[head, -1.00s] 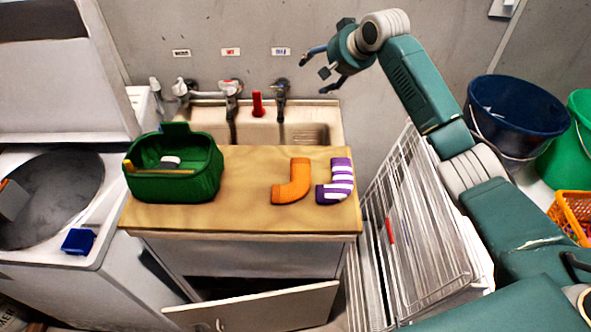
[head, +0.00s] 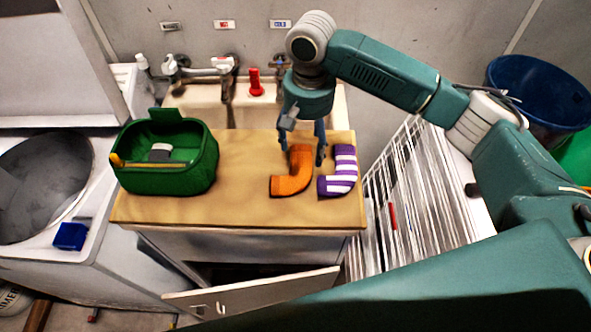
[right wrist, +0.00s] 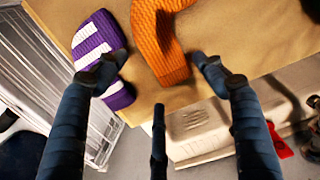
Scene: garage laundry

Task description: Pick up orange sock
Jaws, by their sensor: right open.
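The orange sock (head: 292,173) lies bent in an L on the wooden counter (head: 240,207), just left of a purple-and-white striped sock (head: 341,173). My right gripper (head: 302,155) is open and points down at the upper end of the orange sock, its fingers on either side of that end in the head view. In the right wrist view the orange sock (right wrist: 160,40) is ahead of the open fingers (right wrist: 150,68), and the striped sock (right wrist: 98,48) is near the left finger. Nothing is held. My left gripper is not in view.
A green basket (head: 135,182) with small items stands at the counter's left. A sink (head: 200,103) with taps and a red object (head: 255,82) is behind. A white wire rack (head: 415,195) stands to the right. The counter's front middle is clear.

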